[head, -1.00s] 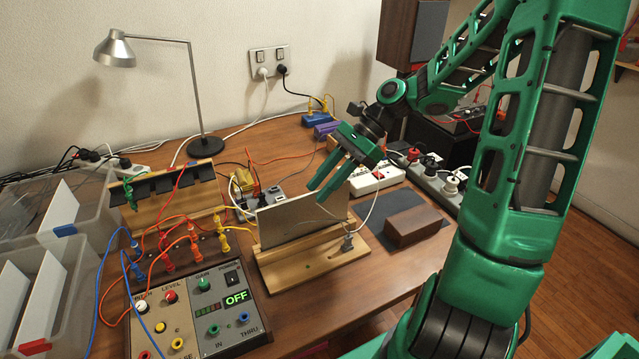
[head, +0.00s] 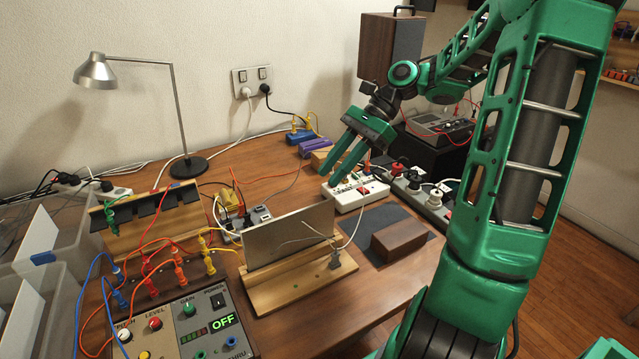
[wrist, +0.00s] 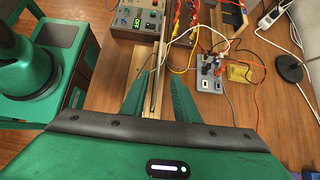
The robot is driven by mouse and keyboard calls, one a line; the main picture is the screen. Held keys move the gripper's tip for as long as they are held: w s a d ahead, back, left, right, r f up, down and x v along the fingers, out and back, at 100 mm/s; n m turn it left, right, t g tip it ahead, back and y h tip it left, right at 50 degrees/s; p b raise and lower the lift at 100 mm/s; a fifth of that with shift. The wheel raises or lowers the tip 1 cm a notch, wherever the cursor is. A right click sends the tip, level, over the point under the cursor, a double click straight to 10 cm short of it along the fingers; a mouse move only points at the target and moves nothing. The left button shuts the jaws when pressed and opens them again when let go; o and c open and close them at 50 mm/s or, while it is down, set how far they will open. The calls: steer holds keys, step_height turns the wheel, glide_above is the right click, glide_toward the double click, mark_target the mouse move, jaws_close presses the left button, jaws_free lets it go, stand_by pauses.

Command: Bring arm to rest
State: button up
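My gripper (head: 333,178) is raised over the bench in the head view, with its two green fingers pointing down and left. In the wrist view its fingers (wrist: 162,75) stand apart with nothing held between them. In the head view it overlaps the white power strip (head: 358,197), beyond the upright metal panel on its wooden stand. The panel (head: 290,238) is apart from the fingers, and thin pale wires lie across its right part. The wooden stand (head: 300,284) also shows edge-on beyond the fingers in the wrist view (wrist: 150,105).
A synth module reading OFF (head: 205,325) is at front left, with cable rack (head: 150,230) behind. A desk lamp (head: 188,165) stands at back left. A brown block (head: 400,240) lies on a dark mat (head: 375,222). A speaker (head: 390,45) stands at the back.

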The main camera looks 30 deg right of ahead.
steer(key=shift+d+r, duration=0.25)
steer(key=shift+r, duration=0.05)
stand_by(0.4)
steer(key=shift+s+a+f+n+h, duration=0.25)
steer(key=shift+a+f+n+h, duration=0.05)
steer(key=shift+f, duration=0.05)
steer(key=s+d+f+n+h, duration=0.1)
steer(key=s+d+n+h, duration=0.1)
steer(key=s, duration=0.5)
steer(key=s+d+f+n+h, duration=0.1)
steer(key=s+n+h, duration=0.2)
steer(key=s+n, duration=0.2)
steer(key=s+d+f+n+h, duration=0.1)
steer(key=s+d+n+h, duration=0.1)
steer(key=s, duration=0.9)
steer(key=shift+d+n+h, duration=0.3)
steer(key=shift+n+h, duration=0.3)
steer(key=shift+n, duration=0.4)
steer(key=shift+w+f, duration=0.3)
steer(key=shift+w, duration=0.3)
